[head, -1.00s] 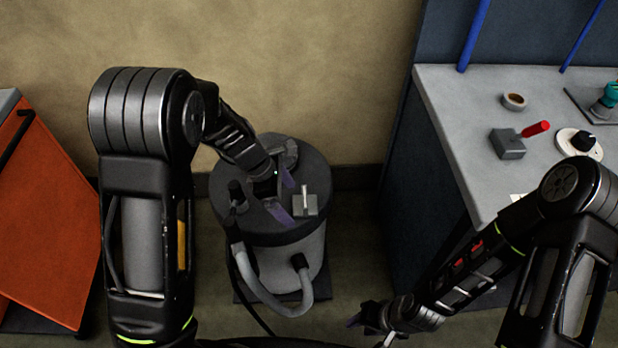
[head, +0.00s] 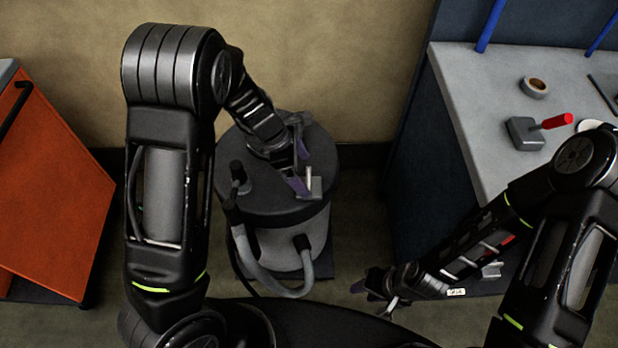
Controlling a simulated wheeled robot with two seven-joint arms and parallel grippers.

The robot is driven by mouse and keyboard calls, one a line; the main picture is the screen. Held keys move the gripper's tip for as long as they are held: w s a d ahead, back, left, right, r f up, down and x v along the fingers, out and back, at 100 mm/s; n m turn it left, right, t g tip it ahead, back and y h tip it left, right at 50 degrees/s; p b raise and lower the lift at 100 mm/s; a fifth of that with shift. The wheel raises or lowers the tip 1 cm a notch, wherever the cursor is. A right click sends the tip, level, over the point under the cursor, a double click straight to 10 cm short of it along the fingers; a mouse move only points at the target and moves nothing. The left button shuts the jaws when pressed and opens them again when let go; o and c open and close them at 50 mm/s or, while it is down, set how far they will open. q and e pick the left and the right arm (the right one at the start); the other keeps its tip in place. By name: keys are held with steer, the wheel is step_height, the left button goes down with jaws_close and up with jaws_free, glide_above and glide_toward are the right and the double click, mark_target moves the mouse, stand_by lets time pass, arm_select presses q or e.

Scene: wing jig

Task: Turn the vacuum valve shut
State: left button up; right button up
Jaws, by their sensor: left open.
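A dark round vacuum unit (head: 262,207) with a grey lower body stands on the floor at centre. On its lid is a small grey block (head: 316,187) with a short pale upright lever (head: 309,174), which looks like the valve. My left gripper (head: 300,170) is open over the lid, its purple fingertips close beside the lever. Whether they touch it I cannot tell, and the gripper hides part of the block. My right gripper (head: 374,296) hangs low at lower centre, away from the unit; its jaw opening is unclear.
A grey hose (head: 250,268) loops down the unit's front. An orange cabinet (head: 50,190) stands at left. At right is a workbench (head: 465,85) with a tape roll (head: 534,87) and a grey box (head: 524,134) with a red handle (head: 557,121). Floor between unit and bench is free.

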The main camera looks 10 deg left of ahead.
mark_target(309, 179)
arm_select(q)
steer(key=shift+x, duration=2.4)
steer(key=shift+c, duration=0.3)
steer(key=c, duration=1.3)
